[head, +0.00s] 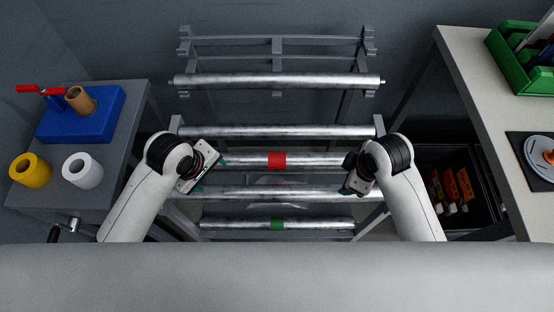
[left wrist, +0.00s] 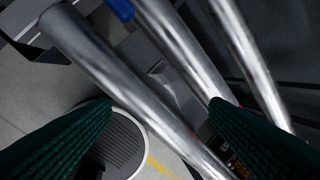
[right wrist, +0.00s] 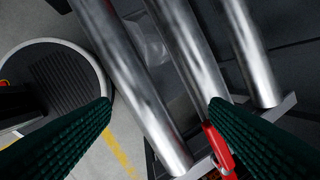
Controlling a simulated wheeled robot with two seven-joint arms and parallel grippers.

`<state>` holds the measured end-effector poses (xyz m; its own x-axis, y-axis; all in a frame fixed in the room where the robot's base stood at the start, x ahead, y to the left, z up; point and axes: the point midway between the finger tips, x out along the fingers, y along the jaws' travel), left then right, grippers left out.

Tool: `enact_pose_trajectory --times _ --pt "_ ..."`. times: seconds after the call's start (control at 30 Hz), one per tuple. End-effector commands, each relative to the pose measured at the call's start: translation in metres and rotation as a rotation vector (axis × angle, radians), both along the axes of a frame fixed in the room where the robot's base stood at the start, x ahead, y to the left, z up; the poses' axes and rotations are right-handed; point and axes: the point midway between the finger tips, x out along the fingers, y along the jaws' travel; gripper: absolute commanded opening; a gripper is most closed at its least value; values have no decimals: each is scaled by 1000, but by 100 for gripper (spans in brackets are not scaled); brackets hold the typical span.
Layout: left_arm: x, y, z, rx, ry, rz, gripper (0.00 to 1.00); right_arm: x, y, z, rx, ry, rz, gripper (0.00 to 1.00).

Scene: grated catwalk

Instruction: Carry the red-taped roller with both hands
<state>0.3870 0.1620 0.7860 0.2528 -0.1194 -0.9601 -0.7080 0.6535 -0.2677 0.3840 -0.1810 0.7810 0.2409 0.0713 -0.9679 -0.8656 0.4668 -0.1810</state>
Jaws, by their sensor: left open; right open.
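The red-taped roller (head: 310,160) is a bright metal tube with a red band at its middle. It lies crosswise on the rack, and my grippers hide parts of its ends. My left gripper (head: 211,175) is open at its left end. My right gripper (head: 347,177) is open at its right end. Both wrist views show dark green fingers spread apart, with a metal tube between them in the left wrist view (left wrist: 130,95) and in the right wrist view (right wrist: 135,90). No red band shows clearly there, so I cannot tell which tube it is, nor whether fingers touch it.
The grey rack (head: 375,125) bears several other rollers, including a green-banded one (head: 310,224) nearer me. A grey side table (head: 115,190) with a blue block (head: 80,122) stands left. A pale bench (head: 470,90) stands right, with a dark crate (head: 485,215) beside it.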

Motion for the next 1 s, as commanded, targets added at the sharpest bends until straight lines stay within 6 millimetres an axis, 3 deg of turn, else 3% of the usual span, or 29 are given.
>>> enact_pose_trajectory --times 0.03,0.2,0.4,0.8,1.0 --pt "15 5 5 -5 14 104 70 16 -3 6 -34 -5 81 70" --pt "47 22 15 -33 72 459 70 49 -11 19 -121 12 314 70" --pt "64 35 22 -44 98 693 70 68 -17 27 -171 28 445 70" --pt "66 36 22 -50 102 727 70 69 -18 26 -175 30 461 70" --pt "69 37 3 -47 103 727 70 72 -17 7 -172 32 460 70"
